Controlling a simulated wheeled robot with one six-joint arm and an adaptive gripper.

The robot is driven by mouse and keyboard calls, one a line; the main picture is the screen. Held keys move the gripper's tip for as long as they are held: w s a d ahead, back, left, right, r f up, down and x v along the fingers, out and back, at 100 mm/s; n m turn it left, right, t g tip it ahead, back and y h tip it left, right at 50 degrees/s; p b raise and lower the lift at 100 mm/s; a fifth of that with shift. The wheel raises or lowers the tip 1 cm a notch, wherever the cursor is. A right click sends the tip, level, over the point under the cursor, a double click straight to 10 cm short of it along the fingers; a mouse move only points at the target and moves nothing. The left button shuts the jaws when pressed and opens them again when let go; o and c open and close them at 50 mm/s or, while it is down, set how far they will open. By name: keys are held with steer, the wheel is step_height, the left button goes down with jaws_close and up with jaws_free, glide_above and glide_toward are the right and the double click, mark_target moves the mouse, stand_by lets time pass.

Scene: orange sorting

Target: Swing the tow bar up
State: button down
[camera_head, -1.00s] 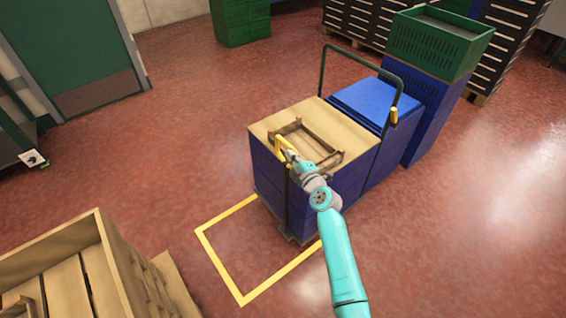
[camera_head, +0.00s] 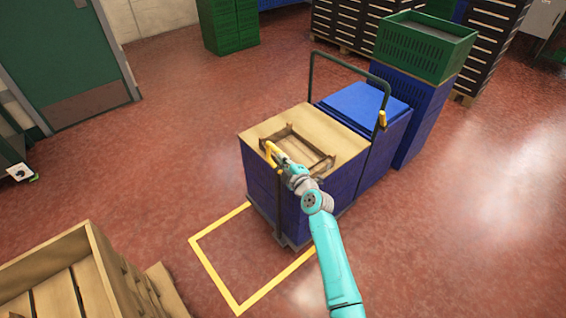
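The tow bar is a dark upright bar (camera_head: 278,205) at the near end of the cart, with a yellow loop handle (camera_head: 269,151) at its top. The bar stands close against the blue crates, and the handle is level with the wooden top of the load. My gripper (camera_head: 281,159) is at the handle, just to its right, over the near edge of the load. At this size I cannot tell whether its fingers are closed around the handle. My wrist and forearm hide part of the cart's near side.
The cart (camera_head: 283,243) carries blue crates, with an empty wooden frame (camera_head: 322,160) on top and a dark push handle (camera_head: 347,66) behind. A yellow floor outline (camera_head: 213,277) lies in front. A wooden crate (camera_head: 91,240) stands at lower left. The floor at right is clear.

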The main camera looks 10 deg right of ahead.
steer(key=s+r, duration=0.1)
steer(key=s, duration=1)
steer(key=shift+y, duration=0.3)
steer(key=shift+s, duration=0.1)
steer(key=s+d+f+m+h, duration=0.2)
steer(key=s+d+f+m, duration=0.1)
steer(key=s, duration=0.7)
steer(key=s+d+f+m+h, duration=0.1)
steer(key=s+d+f+m, duration=0.15)
steer(key=s, duration=0.75)
steer(key=s+d+f+m+h, duration=0.2)
steer(key=s+d+f+m, duration=0.15)
steer(key=s, duration=0.55)
steer(key=s+d+r+m, duration=0.1)
steer(key=s+r+m, duration=0.3)
steer(key=s+r, duration=0.3)
steer(key=s+d+r+m+h, duration=0.1)
steer(key=s+r+m, duration=0.3)
steer(key=s, duration=1.4)
step_height(320, 180, up, 3)
steer(key=shift+s+f+g, duration=0.1)
steer(key=shift+s+g, duration=0.2)
steer(key=shift+g, duration=0.1)
steer(key=shift+f, duration=0.1)
